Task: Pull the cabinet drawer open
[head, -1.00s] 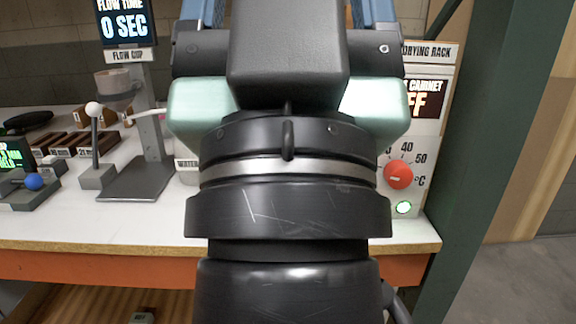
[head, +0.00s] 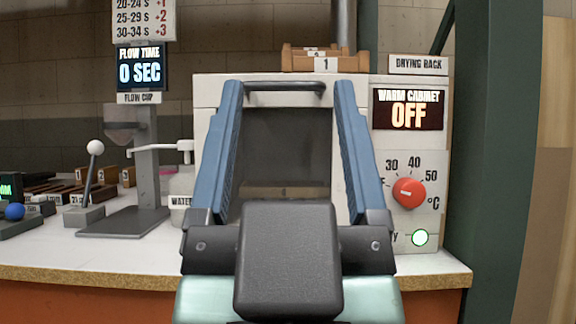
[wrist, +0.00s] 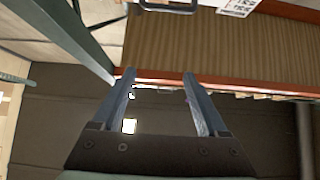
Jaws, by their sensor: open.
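The warm cabinet (head: 205,95) stands on the bench in the head view, a white box with a dark front panel (head: 288,135). A dark horizontal bar handle (head: 285,87) runs across the top of that panel. My gripper (head: 288,86) is open, its two blue fingers pointing up and framing the handle and panel in the picture. I cannot tell how far the fingertips are from the handle. In the wrist view the open fingers (wrist: 158,74) are empty, and a dark handle-like loop is cut off at the top edge. My wrist hides the lower cabinet front.
A green post (head: 507,150) rises at right. A wooden rack (head: 325,62) sits on top.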

